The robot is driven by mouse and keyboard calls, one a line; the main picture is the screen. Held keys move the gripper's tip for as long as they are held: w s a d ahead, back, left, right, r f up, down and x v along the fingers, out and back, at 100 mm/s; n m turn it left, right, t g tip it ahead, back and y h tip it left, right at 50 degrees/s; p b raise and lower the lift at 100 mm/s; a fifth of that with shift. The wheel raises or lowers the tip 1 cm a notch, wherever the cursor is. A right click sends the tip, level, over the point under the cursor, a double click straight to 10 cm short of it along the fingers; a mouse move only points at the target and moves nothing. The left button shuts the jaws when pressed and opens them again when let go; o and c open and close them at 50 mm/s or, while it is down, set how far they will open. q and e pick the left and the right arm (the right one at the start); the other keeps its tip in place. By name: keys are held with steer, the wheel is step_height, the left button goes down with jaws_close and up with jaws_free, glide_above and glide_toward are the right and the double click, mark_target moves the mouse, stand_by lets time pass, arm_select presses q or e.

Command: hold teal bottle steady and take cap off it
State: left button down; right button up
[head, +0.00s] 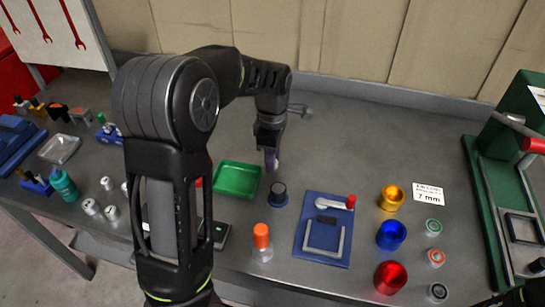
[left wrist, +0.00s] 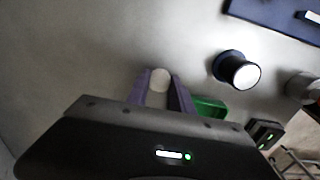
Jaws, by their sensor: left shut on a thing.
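The teal bottle (head: 66,187) stands near the front left edge of the bench in the head view, with its cap (head: 56,174) on top. My left gripper (head: 271,160) is well to the right of it, above the bench behind the dark round stand, fingers pointing down. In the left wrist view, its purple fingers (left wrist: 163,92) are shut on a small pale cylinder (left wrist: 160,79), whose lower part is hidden. My right gripper does not show clearly in either view.
A green tray (head: 237,180) lies left of my left gripper; a dark round stand (head: 279,194) is in front. An orange-capped bottle (head: 262,242) and blue fixture (head: 323,230) are nearer the front edge. Yellow, blue and red cups (head: 391,236) stand right. The back middle is clear.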

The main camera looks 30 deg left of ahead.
arm_select(q)
steer(key=shift+f, duration=0.1)
steer(key=c, duration=1.1)
jaws_free()
step_height(320, 180, up, 12)
stand_by(0.5)
